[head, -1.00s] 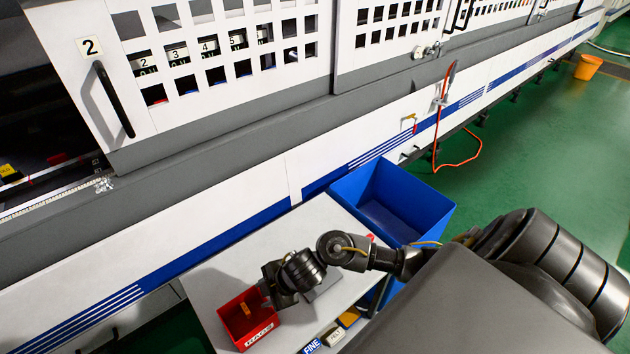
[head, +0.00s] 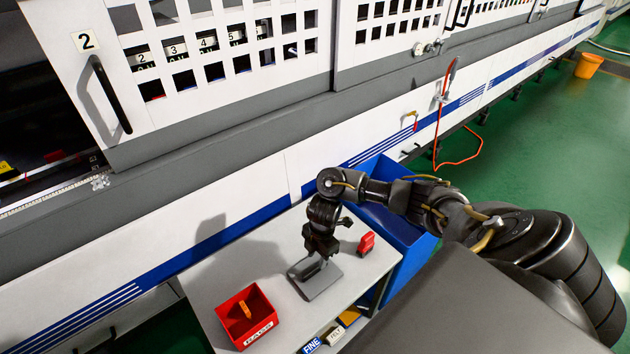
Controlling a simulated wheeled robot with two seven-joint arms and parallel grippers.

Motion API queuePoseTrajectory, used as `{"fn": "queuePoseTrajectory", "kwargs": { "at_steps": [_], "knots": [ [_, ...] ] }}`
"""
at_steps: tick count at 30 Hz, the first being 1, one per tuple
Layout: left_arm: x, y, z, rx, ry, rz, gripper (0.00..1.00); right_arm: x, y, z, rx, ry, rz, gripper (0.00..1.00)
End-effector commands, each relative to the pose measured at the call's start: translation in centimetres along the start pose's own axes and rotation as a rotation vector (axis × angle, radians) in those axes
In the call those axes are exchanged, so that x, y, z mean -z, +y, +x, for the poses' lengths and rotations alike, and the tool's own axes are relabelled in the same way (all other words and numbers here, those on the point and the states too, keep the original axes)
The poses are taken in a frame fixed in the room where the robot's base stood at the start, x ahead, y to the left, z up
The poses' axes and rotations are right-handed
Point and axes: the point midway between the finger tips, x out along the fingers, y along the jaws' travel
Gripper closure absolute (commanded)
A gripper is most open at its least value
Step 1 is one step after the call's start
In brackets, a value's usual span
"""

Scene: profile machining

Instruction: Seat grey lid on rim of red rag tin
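The red rag tin (head: 232,329), with a white label on its front, stands open at the left of the white table. An orange item (head: 245,310) shows inside it, and no lid is on its rim. The grey lid (head: 320,286) is a flat plate to the right of the tin, apart from it, and appears to lie on the table. My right gripper (head: 318,258) points down just above the lid's back part, around what looks like its handle. Whether the fingers are open or touch it is too small to tell. My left gripper is not in view.
A small red object (head: 366,243) stands on the white table (head: 215,277) behind and right of the lid. A blue bin (head: 413,250) is beyond the table's right edge. The machine (head: 230,185) runs along the back.

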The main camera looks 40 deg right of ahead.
Motion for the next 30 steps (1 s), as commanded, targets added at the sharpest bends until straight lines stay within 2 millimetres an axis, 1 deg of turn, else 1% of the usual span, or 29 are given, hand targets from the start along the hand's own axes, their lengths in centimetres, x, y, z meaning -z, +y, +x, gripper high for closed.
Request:
{"fn": "queuePoseTrajectory", "kwargs": {
  "at_steps": [1,8,11,15,18,21,27,30],
  "knots": [
    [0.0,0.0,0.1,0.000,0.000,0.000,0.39,0.0,0.0,0.5,0.000,0.000,0.002,0.62],
    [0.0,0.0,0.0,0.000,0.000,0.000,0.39,0.0,0.0,1.0,0.000,0.000,0.001,0.62],
    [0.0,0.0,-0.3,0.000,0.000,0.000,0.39,0.1,-0.1,2.2,0.004,0.000,0.002,0.62],
    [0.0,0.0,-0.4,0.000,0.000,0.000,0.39,0.1,0.0,4.5,0.002,0.000,0.002,0.62],
    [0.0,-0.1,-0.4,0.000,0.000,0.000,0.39,0.0,0.0,5.5,0.000,-0.001,0.002,0.62],
    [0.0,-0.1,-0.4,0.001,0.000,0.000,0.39,0.0,0.0,5.9,-0.001,-0.001,0.000,0.62],
    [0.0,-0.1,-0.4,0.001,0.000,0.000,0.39,0.0,0.1,5.9,-0.002,-0.001,-0.001,0.62],
    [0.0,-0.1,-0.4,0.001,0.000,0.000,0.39,0.0,0.1,5.9,-0.002,-0.001,-0.001,0.75]
  ]
}}
